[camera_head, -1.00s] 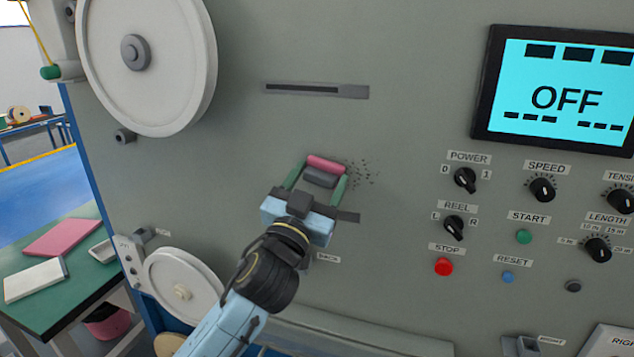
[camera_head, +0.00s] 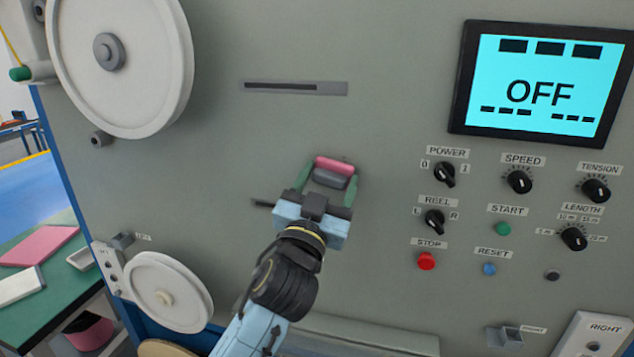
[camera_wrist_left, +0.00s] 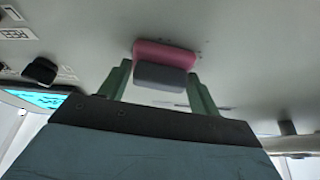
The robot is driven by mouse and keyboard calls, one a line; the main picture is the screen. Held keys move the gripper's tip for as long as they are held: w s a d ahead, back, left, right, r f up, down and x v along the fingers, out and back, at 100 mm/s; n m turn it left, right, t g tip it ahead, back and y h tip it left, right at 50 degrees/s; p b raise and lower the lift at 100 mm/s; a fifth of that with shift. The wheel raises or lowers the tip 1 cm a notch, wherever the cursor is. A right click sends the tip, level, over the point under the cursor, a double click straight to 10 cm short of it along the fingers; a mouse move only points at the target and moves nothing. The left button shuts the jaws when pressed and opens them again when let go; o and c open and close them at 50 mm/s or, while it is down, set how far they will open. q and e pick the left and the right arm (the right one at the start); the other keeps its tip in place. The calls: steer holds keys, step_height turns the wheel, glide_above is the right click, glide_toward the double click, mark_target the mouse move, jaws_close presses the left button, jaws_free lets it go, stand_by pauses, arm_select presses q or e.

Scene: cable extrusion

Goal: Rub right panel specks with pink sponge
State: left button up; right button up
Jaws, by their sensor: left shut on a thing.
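The pink sponge (camera_head: 335,166) has a grey back part (camera_head: 330,179) and sits at the face of the grey machine panel (camera_head: 230,180). My left gripper (camera_head: 328,182) is shut on it, with one green finger on each side. In the left wrist view the pink sponge (camera_wrist_left: 165,53) lies at or against the panel surface; exact contact is hard to tell. The dark specks do not show in the head view, where sponge and gripper cover their place. A few tiny dark marks (camera_wrist_left: 200,43) show beside the sponge in the left wrist view. My right gripper is out of view.
Right of the sponge are the power knob (camera_head: 445,174), reel knob (camera_head: 434,221), red stop button (camera_head: 426,261) and a screen (camera_head: 540,90) reading OFF. A slot plate (camera_head: 295,88) is above. White wheels (camera_head: 120,60) are left. A green table (camera_head: 60,270) stands lower left.

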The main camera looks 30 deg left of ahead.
mark_target(345, 185)
arm_select(q)
steer(key=shift+w+d+b, duration=0.2)
steer(key=shift+d, duration=0.6)
steer(key=shift+w+d+b, duration=0.15)
steer(key=shift+w+d, duration=0.05)
steer(key=shift+d, duration=0.6)
steer(key=shift+w+d+b, duration=0.2)
steer(key=shift+d, duration=0.6)
steer(key=shift+s+a+p, duration=0.2)
steer(key=shift+a+p, duration=0.2)
steer(key=shift+a, duration=0.55)
steer(key=shift+s+a+p, duration=0.35)
steer(key=shift+a+p, duration=0.05)
steer(key=shift+a, duration=0.9)
steer(key=shift+s+a+p, duration=0.35)
steer(key=shift+a+p, duration=0.05)
steer(key=shift+a, duration=0.95)
steer(key=shift+s+a+p, duration=0.35)
steer(key=shift+a+p, duration=0.05)
steer(key=shift+a, duration=0.9)
steer(key=shift+s+d, duration=0.25)
steer(key=shift+s, duration=0.7)
steer(key=shift+s+d, duration=0.25)
steer(key=shift+s, duration=0.75)
steer(key=shift+s+d, duration=0.25)
steer(key=shift+s, duration=0.7)
steer(key=shift+s, duration=0.1)
